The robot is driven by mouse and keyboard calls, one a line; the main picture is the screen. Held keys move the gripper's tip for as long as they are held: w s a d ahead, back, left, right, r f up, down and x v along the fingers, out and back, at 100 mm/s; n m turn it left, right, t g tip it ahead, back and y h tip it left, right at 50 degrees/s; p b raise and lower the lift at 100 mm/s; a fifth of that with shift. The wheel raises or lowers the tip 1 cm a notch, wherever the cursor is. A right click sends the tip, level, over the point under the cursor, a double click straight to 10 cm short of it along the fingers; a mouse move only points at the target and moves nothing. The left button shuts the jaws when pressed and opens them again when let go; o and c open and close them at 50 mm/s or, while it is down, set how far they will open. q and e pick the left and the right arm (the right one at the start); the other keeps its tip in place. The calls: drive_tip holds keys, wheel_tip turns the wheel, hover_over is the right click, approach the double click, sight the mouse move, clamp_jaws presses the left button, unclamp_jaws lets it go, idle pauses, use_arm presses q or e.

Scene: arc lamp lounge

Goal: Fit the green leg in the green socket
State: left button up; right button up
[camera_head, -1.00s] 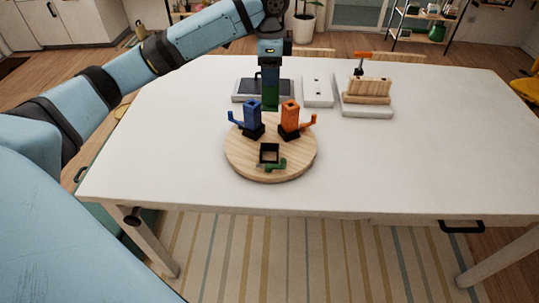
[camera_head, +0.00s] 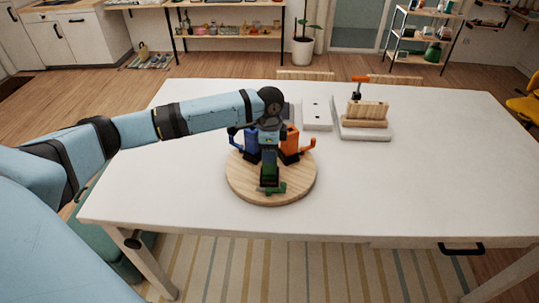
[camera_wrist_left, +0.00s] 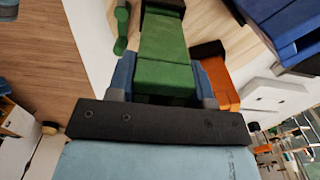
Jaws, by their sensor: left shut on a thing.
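My left gripper (camera_head: 268,148) is shut on the green leg (camera_head: 268,168), which hangs below it, roughly upright. The leg also shows in the left wrist view (camera_wrist_left: 165,45), between the fingers (camera_wrist_left: 165,82). The leg's lower end is at the dark green socket, whose green hooked part (camera_head: 275,189) shows at the front of the round wooden board (camera_head: 238,185). In the wrist view the hooked part (camera_wrist_left: 122,28) is beside the leg, and a dark rim (camera_wrist_left: 168,12) shows at its far end. I cannot tell how deep the leg sits. My right gripper is not in view.
A blue leg (camera_head: 250,140) and an orange leg (camera_head: 291,143) stand on the board close behind my gripper, partly hidden. A white plate (camera_head: 317,115) and a wooden block on a white stand (camera_head: 364,118) are farther back. The table's right side (camera_head: 430,170) is clear.

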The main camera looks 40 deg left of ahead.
use_arm(q)
drive_tip(key=shift+f, duration=1.3)
drive_tip(key=o, duration=1.1)
drive_tip(key=shift+f, duration=0.1)
drive_tip(key=shift+c, duration=0.2)
wheel_tip(320, 180, up, 11)
drive_tip(key=shift+f+b, duration=0.1)
drive_tip(key=shift+b, duration=0.65)
drive_tip(key=shift+r, duration=0.75)
